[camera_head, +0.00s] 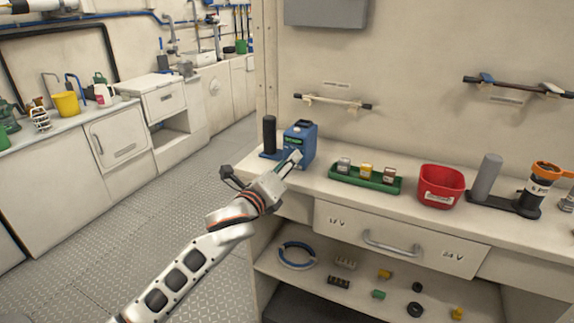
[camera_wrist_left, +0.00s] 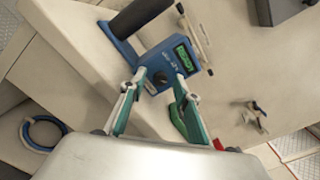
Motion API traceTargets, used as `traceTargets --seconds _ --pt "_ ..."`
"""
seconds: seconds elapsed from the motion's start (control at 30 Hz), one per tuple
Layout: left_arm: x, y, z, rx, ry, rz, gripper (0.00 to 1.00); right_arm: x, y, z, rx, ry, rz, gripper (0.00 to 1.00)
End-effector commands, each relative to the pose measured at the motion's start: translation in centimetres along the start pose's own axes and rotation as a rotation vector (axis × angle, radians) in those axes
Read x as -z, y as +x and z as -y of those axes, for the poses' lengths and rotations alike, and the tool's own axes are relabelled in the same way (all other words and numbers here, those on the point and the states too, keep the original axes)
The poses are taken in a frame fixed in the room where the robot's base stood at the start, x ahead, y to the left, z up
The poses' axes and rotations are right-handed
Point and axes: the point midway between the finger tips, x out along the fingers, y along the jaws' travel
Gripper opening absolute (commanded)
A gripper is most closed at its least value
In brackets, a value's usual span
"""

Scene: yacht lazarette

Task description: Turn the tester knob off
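The tester (camera_head: 300,142) is a blue box with a lit green display, standing on the counter at its left end. It also shows in the left wrist view (camera_wrist_left: 183,62), where a small dark knob (camera_wrist_left: 160,78) sits on its front below the display. My left gripper (camera_wrist_left: 158,82) is open, its two fingertips apart on either side of the knob; I cannot tell whether they touch it. In the head view the gripper (camera_head: 282,168) is in front of the tester and partly hides its lower front. My right gripper is not in view.
A black cylinder on a blue base (camera_head: 269,135) stands left of the tester. A green tray (camera_head: 364,180) with several small blocks, a red bin (camera_head: 440,186) and a grey cylinder (camera_head: 486,178) are to the right. A drawer (camera_head: 392,242) and a shelf with small parts lie below.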

Motion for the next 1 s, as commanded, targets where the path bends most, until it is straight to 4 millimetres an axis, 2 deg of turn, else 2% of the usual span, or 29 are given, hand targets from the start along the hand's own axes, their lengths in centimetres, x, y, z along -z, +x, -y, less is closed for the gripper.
traceTargets --seconds 0.17,0.2,0.3,0.67,1.0 --pt "-0.1 0.0 0.1 0.001 0.0 0.001 0.31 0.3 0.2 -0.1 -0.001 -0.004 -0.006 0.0" --pt "-0.1 0.0 0.1 0.001 0.0 0.001 0.26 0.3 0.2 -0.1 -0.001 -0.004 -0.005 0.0" --pt "-0.1 0.0 0.0 0.001 0.0 0.001 0.0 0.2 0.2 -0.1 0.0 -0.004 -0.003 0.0" --pt "-0.2 0.0 0.2 0.0 -0.02 0.001 0.0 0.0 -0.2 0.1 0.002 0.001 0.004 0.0" --pt "-0.5 -0.1 0.5 0.001 -0.206 0.002 0.0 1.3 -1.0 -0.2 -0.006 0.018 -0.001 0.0"
